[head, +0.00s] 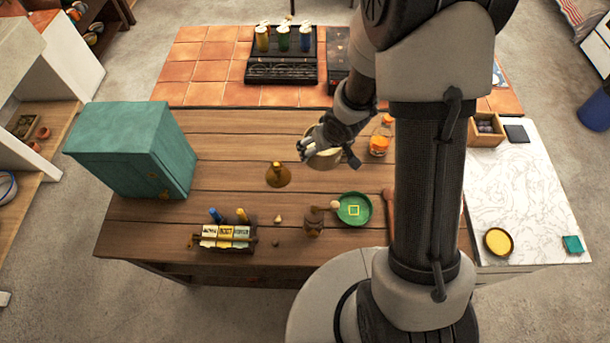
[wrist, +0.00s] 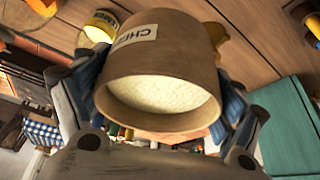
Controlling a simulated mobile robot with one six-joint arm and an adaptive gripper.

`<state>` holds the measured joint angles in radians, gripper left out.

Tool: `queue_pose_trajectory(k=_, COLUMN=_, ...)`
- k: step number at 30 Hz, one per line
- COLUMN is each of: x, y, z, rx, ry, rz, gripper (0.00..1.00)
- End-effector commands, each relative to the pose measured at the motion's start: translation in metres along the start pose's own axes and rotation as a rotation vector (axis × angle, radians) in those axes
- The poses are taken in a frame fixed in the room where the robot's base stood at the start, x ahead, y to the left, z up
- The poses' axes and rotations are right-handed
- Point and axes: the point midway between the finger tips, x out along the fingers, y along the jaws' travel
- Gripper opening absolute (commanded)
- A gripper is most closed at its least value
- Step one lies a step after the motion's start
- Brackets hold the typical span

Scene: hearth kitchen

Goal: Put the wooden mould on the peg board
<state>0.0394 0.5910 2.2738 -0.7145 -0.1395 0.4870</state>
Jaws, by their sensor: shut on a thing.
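My gripper (head: 308,148) is shut on a brown tub (wrist: 165,60) with a pale label whose readable letters are CHE, upside down in the wrist view. The tub is full of a pale, grainy stuff, and a finger shows on each side of it. In the head view the tub (head: 325,161) is partly hidden by my gripper, over the middle of the plank table (head: 225,140). I cannot tell whether this tub is the wooden mould. A small brown wooden piece (head: 313,222) stands near the table's front. I cannot make out a peg board for certain.
A brass bell-shaped thing (head: 278,176) stands left of my gripper. A green dish (head: 354,209) and a card holder (head: 225,237) are near the front. A teal cabinet (head: 133,145) stands at the left, an orange jar (head: 379,145) at the right.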

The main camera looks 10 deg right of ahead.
Motion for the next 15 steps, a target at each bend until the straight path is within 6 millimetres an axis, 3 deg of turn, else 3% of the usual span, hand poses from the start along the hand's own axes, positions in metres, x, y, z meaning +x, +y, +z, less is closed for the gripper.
queue_pose_trajectory(k=1, x=0.017, y=0.000, z=0.007, rx=0.002, ry=0.000, rz=0.000, gripper=0.45)
queue_pose_trajectory(k=15, x=0.110, y=0.000, z=0.045, rx=0.002, ry=0.000, rz=0.000, gripper=0.45)
